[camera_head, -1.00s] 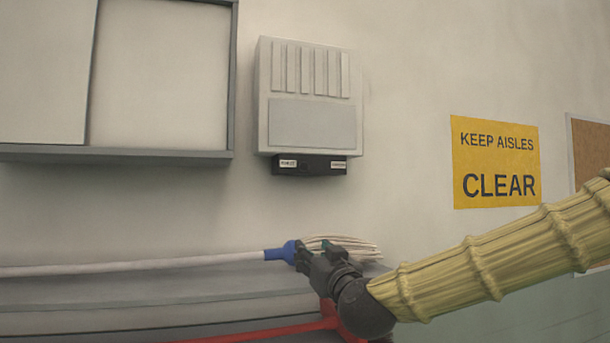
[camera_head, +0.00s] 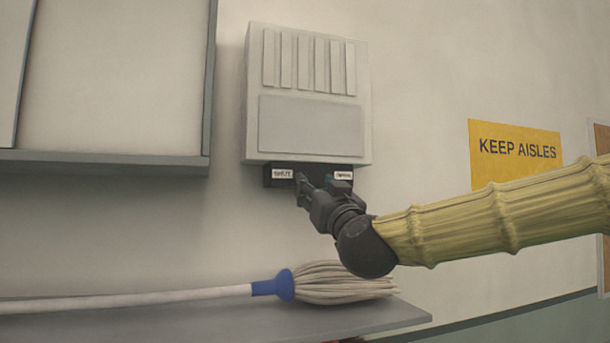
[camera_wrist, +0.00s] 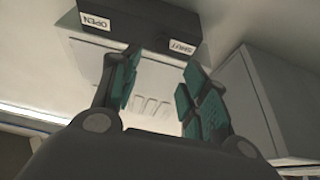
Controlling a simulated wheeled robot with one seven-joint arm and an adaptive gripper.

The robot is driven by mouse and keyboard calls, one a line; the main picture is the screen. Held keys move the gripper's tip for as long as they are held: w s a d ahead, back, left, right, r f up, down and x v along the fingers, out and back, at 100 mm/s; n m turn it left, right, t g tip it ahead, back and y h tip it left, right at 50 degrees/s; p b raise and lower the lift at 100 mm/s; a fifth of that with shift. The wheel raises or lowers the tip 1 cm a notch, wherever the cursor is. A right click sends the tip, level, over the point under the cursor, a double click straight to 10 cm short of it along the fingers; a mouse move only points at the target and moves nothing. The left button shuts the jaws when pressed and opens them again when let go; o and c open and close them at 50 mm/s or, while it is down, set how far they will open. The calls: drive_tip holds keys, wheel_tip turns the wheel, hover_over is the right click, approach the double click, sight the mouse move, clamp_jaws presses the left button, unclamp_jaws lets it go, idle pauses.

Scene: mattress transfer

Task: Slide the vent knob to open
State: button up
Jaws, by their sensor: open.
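The grey vent unit (camera_head: 310,125) hangs on the wall, with raised vertical slats above a flat panel. A black strip (camera_head: 268,177) runs along its underside, with a label reading SHUT on the left and one reading OPEN on the right. My gripper (camera_head: 321,183) is in front of this strip, between the labels, with its fingers apart. In the wrist view the black strip (camera_wrist: 140,12) appears upside down, above and beyond the open, empty fingers (camera_wrist: 160,88).
A mop (camera_head: 335,284) with a blue collar lies on a grey shelf (camera_head: 230,322) below my gripper. A grey-framed wall cabinet (camera_head: 125,95) is at left. A yellow sign (camera_head: 515,150) is on the wall at right.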

drive_tip(key=p+x, duration=0.3)
drive_tip(key=x, duration=0.6)
drive_tip(key=shift+w+f+p, duration=0.3)
drive_tip(key=shift+w+p, duration=0.05)
drive_tip(key=shift+w, duration=0.05)
drive_tip(key=shift+s, duration=0.1)
